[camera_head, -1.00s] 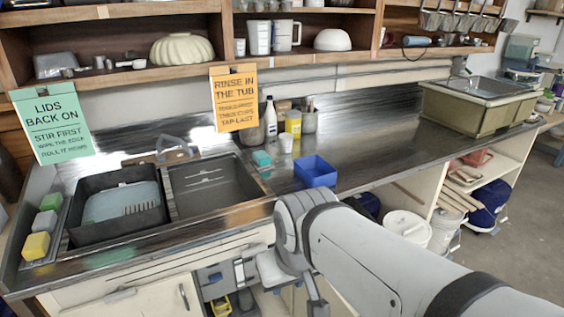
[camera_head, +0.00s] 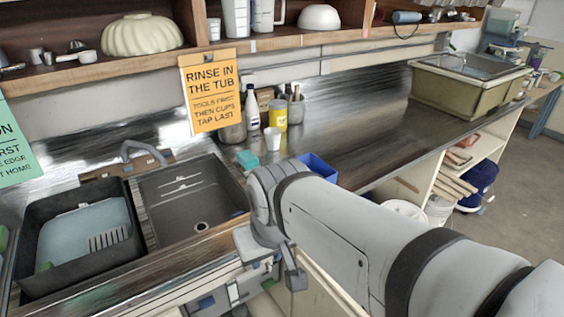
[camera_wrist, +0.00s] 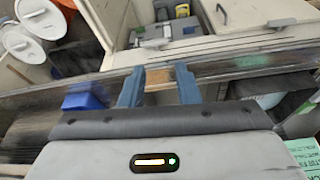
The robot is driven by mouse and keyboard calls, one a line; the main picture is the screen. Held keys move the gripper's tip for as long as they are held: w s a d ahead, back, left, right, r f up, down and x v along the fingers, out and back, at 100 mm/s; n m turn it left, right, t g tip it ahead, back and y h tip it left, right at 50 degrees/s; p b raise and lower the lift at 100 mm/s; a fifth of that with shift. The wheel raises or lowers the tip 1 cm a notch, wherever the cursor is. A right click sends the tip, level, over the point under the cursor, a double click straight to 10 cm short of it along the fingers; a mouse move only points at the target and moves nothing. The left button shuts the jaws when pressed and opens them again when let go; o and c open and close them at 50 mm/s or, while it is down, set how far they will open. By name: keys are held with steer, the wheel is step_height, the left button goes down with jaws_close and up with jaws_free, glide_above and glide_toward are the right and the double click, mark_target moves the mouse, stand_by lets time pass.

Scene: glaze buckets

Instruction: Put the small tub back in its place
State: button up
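The small tub appears to be the blue open container (camera_head: 318,168) on the steel counter, right of the sink. A blue shape that looks like the same tub (camera_wrist: 83,97) shows left of my fingers in the wrist view. My gripper (camera_wrist: 158,84) has its two blue-grey fingers spread apart. A brown wooden patch shows between them, seemingly background. The fingers are apart from the tub. I cannot clearly make out the fingertips in the head view.
A black basin (camera_head: 78,240) of water sits left of the empty sink (camera_head: 190,200). A large olive bin (camera_head: 465,90) is far right. The counter between is clear.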

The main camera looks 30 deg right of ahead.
steer(key=w+d+b, duration=0.1)
steer(key=w+d, duration=0.4)
steer(key=w, duration=0.7)
steer(key=w+d+b, duration=0.2)
steer(key=w+d, duration=0.3)
steer(key=w, duration=0.7)
steer(key=shift+n+t+y, duration=0.3)
steer(key=shift+n+t, duration=0.2)
steer(key=shift+n, duration=0.2)
steer(key=w+d+f, duration=0.5)
steer(key=d, duration=0.1)
steer(key=w+d+f+b, duration=0.1)
steer(key=w+d+f, duration=0.4)
steer(key=d, duration=0.2)
steer(key=w+d+f, duration=0.4)
steer(key=w+d, duration=0.1)
steer(key=d, duration=0.1)
steer(key=shift+w+d+f+b, duration=0.1)
steer(key=shift+d+f+b, duration=0.25)
steer(key=shift+d+f, duration=0.05)
steer(key=x, duration=0.2)
steer(key=p+x, duration=0.1)
steer(key=x, duration=0.1)
steer(key=p+x, duration=0.1)
steer(key=x, duration=0.2)
steer(key=shift+w, duration=0.3)
steer(key=shift+r, duration=0.1)
jaws_close()
